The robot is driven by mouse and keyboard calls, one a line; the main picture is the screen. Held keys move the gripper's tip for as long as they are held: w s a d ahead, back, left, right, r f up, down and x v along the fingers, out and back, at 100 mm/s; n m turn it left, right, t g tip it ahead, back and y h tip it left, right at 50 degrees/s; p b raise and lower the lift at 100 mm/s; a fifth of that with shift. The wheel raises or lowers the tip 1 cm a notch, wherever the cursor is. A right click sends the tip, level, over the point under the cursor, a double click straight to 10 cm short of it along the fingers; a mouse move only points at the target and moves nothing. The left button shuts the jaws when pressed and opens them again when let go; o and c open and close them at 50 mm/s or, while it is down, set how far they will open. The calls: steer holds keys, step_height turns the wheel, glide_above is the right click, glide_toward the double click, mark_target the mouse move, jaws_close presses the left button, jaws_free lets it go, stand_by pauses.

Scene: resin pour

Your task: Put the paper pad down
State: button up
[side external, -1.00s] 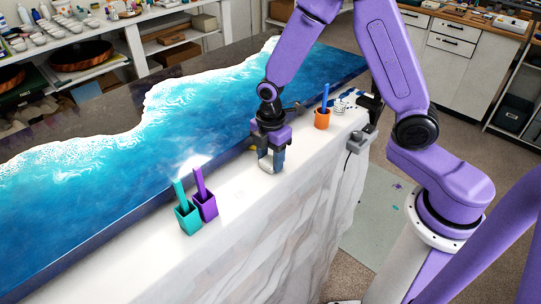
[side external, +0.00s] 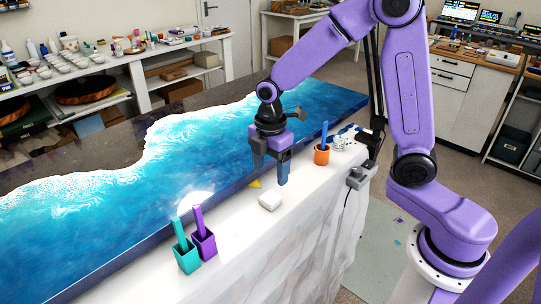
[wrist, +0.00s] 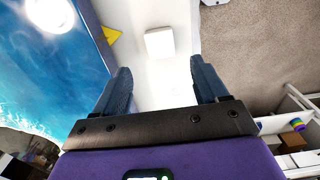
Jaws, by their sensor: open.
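The paper pad (side external: 270,201) is a small white block lying flat on the white ledge beside the blue resin slab. In the wrist view the pad (wrist: 159,43) shows beyond my fingertips, with nothing gripping it. My gripper (side external: 270,172) is open and empty, above the ledge and a little behind the pad in the side view. Its two dark blue fingers (wrist: 160,78) are spread wide apart in the wrist view. The pad is clear of both fingers.
A yellow triangular piece (side external: 255,184) lies near the pad. Teal (side external: 187,258) and purple (side external: 204,243) holders stand front left on the ledge. An orange cup (side external: 321,155) with a blue stick stands to the right. The resin slab (side external: 110,215) borders the ledge.

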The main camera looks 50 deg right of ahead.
steer(key=s+d+r+m, duration=0.1)
steer(key=s+r+m, duration=0.1)
steer(key=s, duration=1)
steer(key=s+d+r+m, duration=0.2)
steer(key=s+r+m, duration=0.1)
steer(key=s, duration=0.9)
steer(key=shift+s, duration=0.25)
stand_by(0.4)
steer(key=shift+o, duration=0.5)
